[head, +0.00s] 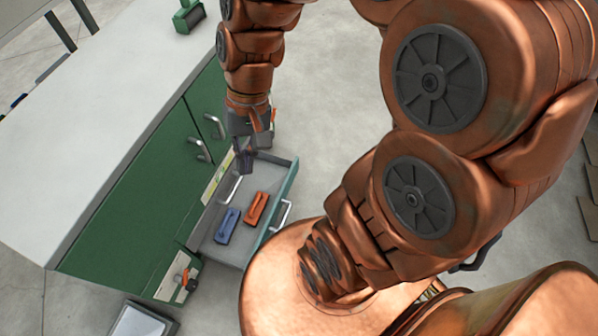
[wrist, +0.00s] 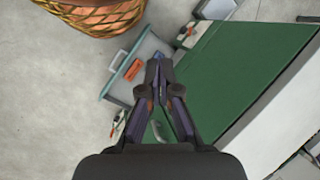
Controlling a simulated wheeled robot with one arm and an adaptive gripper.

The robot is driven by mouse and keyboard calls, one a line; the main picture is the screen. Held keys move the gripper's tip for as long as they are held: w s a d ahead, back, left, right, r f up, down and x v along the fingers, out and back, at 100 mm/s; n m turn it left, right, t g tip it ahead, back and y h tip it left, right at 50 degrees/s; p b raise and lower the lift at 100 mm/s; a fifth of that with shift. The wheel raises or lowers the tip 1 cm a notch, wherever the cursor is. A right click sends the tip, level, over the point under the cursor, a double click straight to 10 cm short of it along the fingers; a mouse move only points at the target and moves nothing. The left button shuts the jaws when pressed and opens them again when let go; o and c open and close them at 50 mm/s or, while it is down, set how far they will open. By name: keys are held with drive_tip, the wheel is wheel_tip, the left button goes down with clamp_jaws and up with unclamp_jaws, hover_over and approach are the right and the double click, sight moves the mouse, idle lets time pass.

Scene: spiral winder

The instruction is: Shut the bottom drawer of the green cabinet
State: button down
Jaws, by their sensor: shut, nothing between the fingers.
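The green cabinet (head: 142,200) with a pale worktop stands at the left in the head view; its green side also fills the right of the wrist view (wrist: 240,80). A low drawer (head: 288,178) is pulled out from it, below a closed front with a handle. The drawer's own bar handle (head: 283,216) is on its outer face. The drawer also shows in the wrist view (wrist: 117,62). My gripper (head: 245,168) is shut and empty, over the drawer's far end near the cabinet. In the wrist view its fingertips (wrist: 158,62) overlap the drawer; contact cannot be told.
A blue item (head: 227,226) and an orange item (head: 256,208) lie in the drawer. A red-handled part (head: 186,278) is at the cabinet's near end. A grey box (head: 143,320) stands on the floor nearby. Floor beyond the drawer is clear.

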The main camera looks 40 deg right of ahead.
drive_tip(key=w+d+f+m+t+y+b, duration=0.2)
drive_tip(key=w+d+f+m+b, duration=0.25)
drive_tip(key=w+f, duration=0.35)
drive_tip(key=w+d+f+m+t+y+b, duration=0.2)
drive_tip(key=w+d+f+m+b, duration=0.25)
drive_tip(key=w+f, duration=0.4)
drive_tip(key=w+d+f+m+t+y+b, duration=0.2)
drive_tip(key=w+d+f+m+b, duration=0.25)
drive_tip(key=f, duration=0.65)
drive_tip(key=w+d+f+m+t+h+b, duration=0.1)
drive_tip(key=d+f+m+t+h+b, duration=0.2)
drive_tip(key=d+f+m, duration=0.85)
drive_tip(key=s+d+f+m+h+b, duration=0.15)
drive_tip(key=d+f, duration=0.25)
drive_tip(key=f, duration=0.4)
drive_tip(key=s+d+f+b, duration=0.1)
drive_tip(key=s+d+f, duration=0.25)
drive_tip(key=f, duration=0.35)
drive_tip(key=s+d+f+h+b, duration=0.1)
drive_tip(key=s+d+f+b, duration=0.1)
drive_tip(key=d+f, duration=0.45)
drive_tip(key=b, duration=0.3)
approach(294, 170)
drive_tip(key=shift+t+y, duration=0.25)
drive_tip(key=shift+t, duration=0.15)
drive_tip(key=shift+s+x, duration=0.25)
drive_tip(key=shift+x, duration=2.55)
drive_tip(key=shift+a+f, duration=0.15)
